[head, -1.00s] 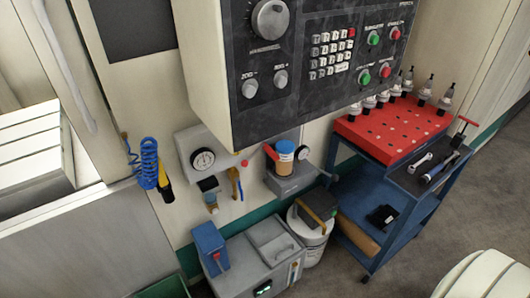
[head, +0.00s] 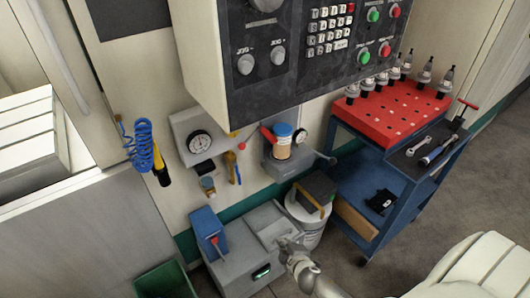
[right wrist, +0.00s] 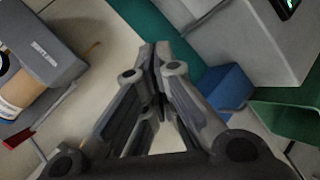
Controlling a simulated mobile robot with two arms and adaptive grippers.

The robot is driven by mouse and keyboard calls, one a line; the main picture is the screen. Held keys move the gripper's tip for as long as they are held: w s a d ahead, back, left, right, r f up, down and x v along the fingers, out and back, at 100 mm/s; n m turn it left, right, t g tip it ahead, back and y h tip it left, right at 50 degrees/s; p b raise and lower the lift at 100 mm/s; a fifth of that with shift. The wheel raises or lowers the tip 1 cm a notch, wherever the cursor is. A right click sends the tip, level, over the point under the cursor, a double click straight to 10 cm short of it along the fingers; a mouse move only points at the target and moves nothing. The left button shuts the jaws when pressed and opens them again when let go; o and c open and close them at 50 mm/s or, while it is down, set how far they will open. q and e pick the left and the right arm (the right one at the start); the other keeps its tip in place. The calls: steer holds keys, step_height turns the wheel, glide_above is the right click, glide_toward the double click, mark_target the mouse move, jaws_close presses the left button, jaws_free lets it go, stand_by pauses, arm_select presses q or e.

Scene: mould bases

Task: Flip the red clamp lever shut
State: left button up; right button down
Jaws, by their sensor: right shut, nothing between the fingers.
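The red clamp lever (head: 268,134) is on the left of the grey wall bracket (head: 280,166) that holds an orange cup with a blue cap (head: 283,142). It slants up and to the left, apart from my gripper. In the right wrist view a red bar (right wrist: 22,137) shows beside the tan cup (right wrist: 14,88) at the left edge; it looks like the same lever. My right gripper (head: 284,239) is low in the head view, in front of the grey floor box and below the bracket. Its fingers (right wrist: 155,48) are shut and empty. My left gripper is out of view.
The control panel (head: 300,50) overhangs the wall above the bracket. A gauge plate (head: 184,124) is to the left. The grey box (head: 238,262), blue box (head: 204,224), white drum (head: 305,228) and blue cart (head: 385,165) stand below and right. Wall between gauge and bracket is partly clear.

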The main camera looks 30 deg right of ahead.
steer(key=w+r+n+t, duration=0.2)
steer(key=w+r+t, duration=0.1)
steer(key=r, duration=1)
steer(key=w+d+r+n+t+h, duration=0.1)
steer(key=w+r, duration=0.5)
steer(key=r, duration=0.6)
steer(key=n+t, duration=0.1)
steer(key=t, duration=0.1)
steer(key=shift+w+r+n+t+b, duration=0.25)
steer(key=shift+r+n+t+b, duration=0.15)
steer(key=w+d, duration=0.2)
steer(key=w, duration=0.7)
steer(key=shift+w+p, duration=0.3)
steer(key=shift+w, duration=0.1)
steer(key=shift+s, duration=0.1)
